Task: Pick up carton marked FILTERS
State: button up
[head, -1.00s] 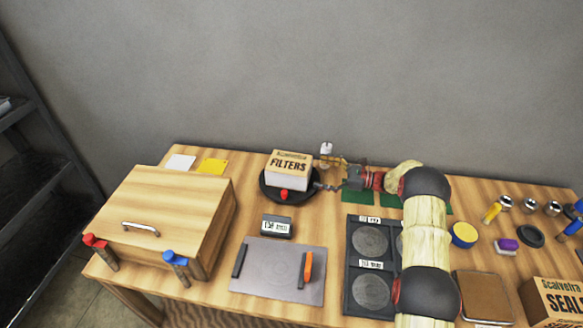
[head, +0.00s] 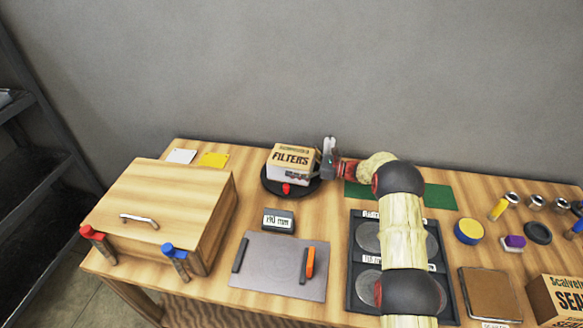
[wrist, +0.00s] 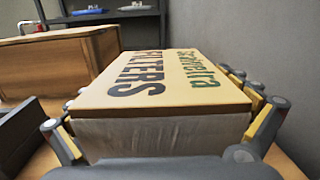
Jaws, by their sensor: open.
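The carton marked FILTERS (head: 291,160) has a tan printed top and pale sides. It sits on a round black stand (head: 268,186) with a red knob in front, at the back of the table. In the wrist view the carton (wrist: 150,85) fills the middle, its lettered top facing up. My gripper (head: 327,160) is at the carton's right side in the head view. In the wrist view my gripper (wrist: 163,128) is open, with one finger on each side of the carton's near end. I cannot tell whether the fingers touch it. The far fingertips are partly hidden.
A wooden box with a handle (head: 160,195) stands to the left, with red and blue clamps in front. A small display (head: 279,221) and a grey plate (head: 272,268) lie in front of the stand. The grey wall (head: 290,70) is close behind.

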jog(key=shift+w+a, duration=0.1)
jog(key=shift+a, duration=0.15)
jog(key=shift+r, duration=0.1)
jog(key=shift+c, duration=1.2)
jog(key=c, duration=1.1)
jog(key=shift+c, duration=0.6)
jog(key=shift+r, duration=0.1)
